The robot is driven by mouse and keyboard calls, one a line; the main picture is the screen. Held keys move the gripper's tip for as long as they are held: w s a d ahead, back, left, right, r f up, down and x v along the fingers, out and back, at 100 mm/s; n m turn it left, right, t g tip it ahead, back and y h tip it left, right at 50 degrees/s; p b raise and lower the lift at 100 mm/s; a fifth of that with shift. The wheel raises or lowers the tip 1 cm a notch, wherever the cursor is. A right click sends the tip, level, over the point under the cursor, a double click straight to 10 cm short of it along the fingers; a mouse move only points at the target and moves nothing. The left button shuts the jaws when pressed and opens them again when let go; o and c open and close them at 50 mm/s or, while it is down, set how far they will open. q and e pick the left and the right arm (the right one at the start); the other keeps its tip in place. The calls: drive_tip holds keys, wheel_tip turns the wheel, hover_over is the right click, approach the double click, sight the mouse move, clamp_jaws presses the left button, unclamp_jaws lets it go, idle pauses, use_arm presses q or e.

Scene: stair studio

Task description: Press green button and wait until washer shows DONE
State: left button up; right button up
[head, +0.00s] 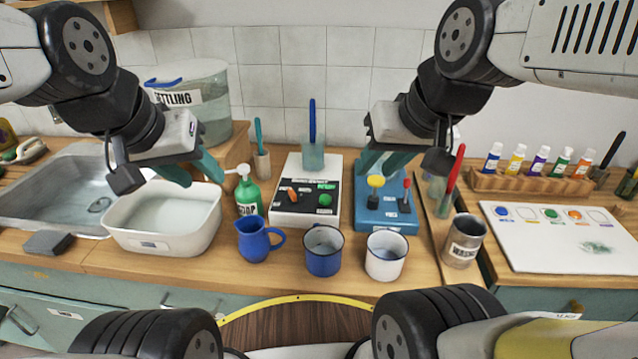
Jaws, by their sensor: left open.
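The washer appears to be the white box with a black sloped front (290,218) at the middle of the counter. A green button (325,200) sits on the right of its front, and an orange knob (292,195) on the left. The small label and text on the front are too small to read. A clear cup (312,155) with a blue brush stands in its top. My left gripper (192,172) is open and empty above the white basin, left of the washer. My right gripper (376,163) hangs above the blue device, right of the washer, apart from the button; its finger gap is unclear.
A green soap bottle (249,195) stands left of the washer. A blue jug (256,241), a blue mug (323,262) and a white mug (386,264) stand in front. The blue device (390,215) has yellow and red knobs. A metal cup (463,240) stands at right.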

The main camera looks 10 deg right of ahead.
drive_tip(key=shift+c, duration=0.2)
clamp_jaws()
idle(1.4)
